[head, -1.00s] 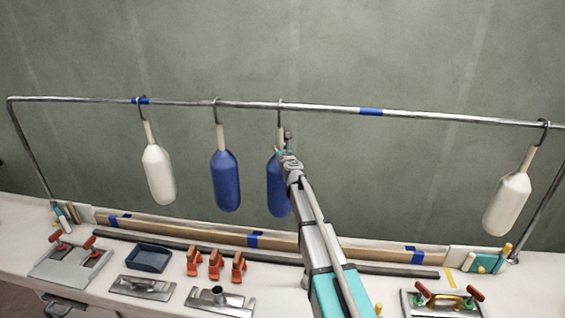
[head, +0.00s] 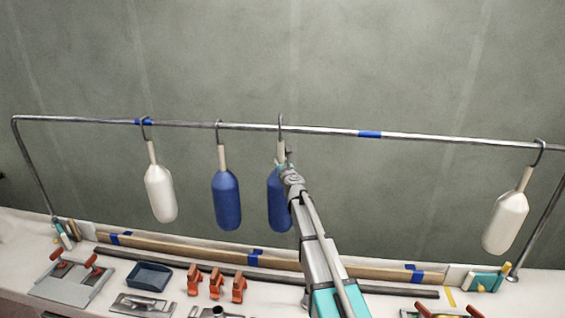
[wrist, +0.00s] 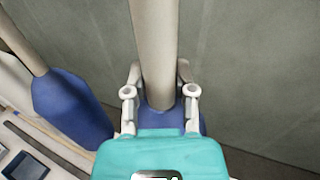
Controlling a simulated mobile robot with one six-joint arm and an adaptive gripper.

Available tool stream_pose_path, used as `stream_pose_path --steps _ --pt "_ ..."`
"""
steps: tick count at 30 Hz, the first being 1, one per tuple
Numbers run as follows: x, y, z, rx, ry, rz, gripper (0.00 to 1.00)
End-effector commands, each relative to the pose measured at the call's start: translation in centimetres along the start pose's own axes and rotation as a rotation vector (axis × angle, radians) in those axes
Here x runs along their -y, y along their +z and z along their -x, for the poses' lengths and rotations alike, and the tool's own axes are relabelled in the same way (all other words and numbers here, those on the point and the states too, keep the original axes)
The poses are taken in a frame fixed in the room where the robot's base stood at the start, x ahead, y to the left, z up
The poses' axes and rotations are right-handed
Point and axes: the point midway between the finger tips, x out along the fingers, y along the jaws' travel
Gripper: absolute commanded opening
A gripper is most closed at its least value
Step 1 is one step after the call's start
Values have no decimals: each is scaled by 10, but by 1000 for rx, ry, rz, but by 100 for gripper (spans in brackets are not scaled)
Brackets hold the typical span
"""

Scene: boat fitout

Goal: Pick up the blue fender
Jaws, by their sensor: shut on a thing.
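The right-hand blue fender (head: 275,190) has a cream neck and a dark hook (head: 280,124). The hook's top stands a little above the rail (head: 330,131); I cannot tell if it still touches it. My gripper (head: 285,162) is shut on this fender's neck. In the wrist view, my gripper (wrist: 160,93) has one finger on each side of the cream neck (wrist: 154,50), just above the blue body (wrist: 163,120). My arm hides part of the body's right side in the head view. A second blue fender (head: 226,202) hangs close on the left, also in the wrist view (wrist: 70,105).
White fenders hang at the left (head: 160,194) and far right (head: 505,222). The bench below holds a blue tray (head: 149,276), orange clamps (head: 216,284), trowels and a long wooden strip (head: 190,252). The wall above the rail is clear.

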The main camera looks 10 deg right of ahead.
Motion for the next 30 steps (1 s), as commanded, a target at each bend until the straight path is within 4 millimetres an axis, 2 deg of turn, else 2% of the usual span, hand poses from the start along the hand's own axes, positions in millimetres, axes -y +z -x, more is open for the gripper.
stream_pose_path --steps 8,21,30 --pt "0 0 36 0 0 0 0" --pt "0 0 127 0 -1 0 0" --pt "1 0 164 0 -1 0 0"
